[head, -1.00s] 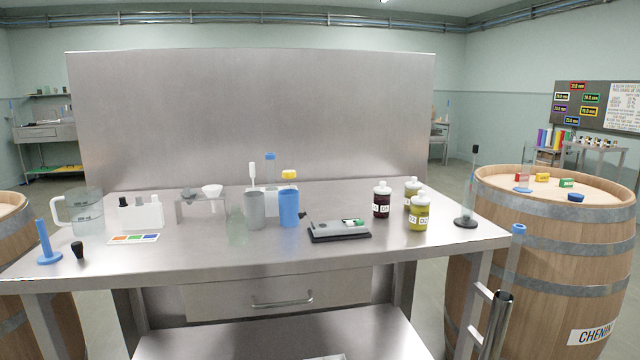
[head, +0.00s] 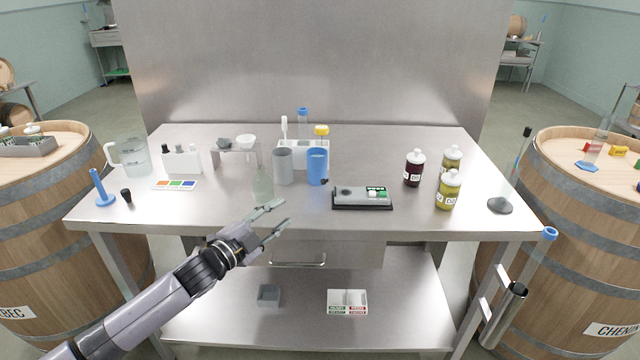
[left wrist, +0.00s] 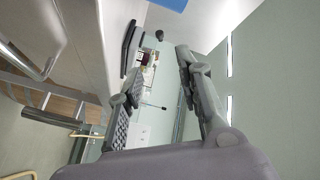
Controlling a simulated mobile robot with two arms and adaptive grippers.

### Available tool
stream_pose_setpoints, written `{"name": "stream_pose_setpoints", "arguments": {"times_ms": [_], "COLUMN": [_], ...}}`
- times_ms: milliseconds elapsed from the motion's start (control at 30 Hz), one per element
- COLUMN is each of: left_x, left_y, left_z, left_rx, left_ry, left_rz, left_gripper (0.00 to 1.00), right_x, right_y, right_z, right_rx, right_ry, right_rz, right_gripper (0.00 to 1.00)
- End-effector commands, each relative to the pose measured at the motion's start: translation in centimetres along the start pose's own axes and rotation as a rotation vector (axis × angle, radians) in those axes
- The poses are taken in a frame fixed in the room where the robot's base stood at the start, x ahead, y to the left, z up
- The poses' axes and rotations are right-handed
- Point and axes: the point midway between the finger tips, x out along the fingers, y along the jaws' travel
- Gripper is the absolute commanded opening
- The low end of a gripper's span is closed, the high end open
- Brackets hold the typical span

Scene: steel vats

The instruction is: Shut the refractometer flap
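The refractometer (head: 348,200) is a grey device on a black base on the steel table, right of the blue cup, with small green and white parts at its right end. Its flap is too small to make out, so I cannot tell how it stands. My left gripper (head: 276,217) is over the table's front edge, left of and nearer than the refractometer, apart from it. Its fingers are spread and empty; the left wrist view also shows them apart (left wrist: 160,82). My right gripper is not in view.
The blue cup (head: 317,168), grey cup (head: 283,167) and a clear greenish flask (head: 262,186) stand left of the refractometer. Several jars (head: 448,190) stand to its right. The tabletop in front of it is clear. A drawer handle (head: 298,264) sits below the front edge.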

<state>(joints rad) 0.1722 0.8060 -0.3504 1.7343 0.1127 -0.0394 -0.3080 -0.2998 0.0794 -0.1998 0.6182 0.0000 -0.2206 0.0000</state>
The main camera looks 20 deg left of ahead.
Motion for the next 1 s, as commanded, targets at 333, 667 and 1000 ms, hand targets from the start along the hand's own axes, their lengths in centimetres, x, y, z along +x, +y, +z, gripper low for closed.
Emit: {"name": "stream_pose_setpoints", "arguments": {"times_ms": [333,667,1000], "left_x": [5.7,11.2,14.9], "left_y": [0.0,0.1,0.1], "left_z": [0.0,0.0,-0.1], "left_rx": [0.001,0.000,-0.001], "left_ry": [0.002,0.003,0.002], "left_rz": [-0.004,-0.003,-0.001], "left_gripper": [0.33,0.33,0.33], "right_x": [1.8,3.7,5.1], "right_y": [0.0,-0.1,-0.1], "right_z": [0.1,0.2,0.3], "right_rx": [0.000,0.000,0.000], "right_ry": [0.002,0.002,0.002], "right_rz": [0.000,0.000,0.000], "right_gripper": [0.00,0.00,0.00]}}
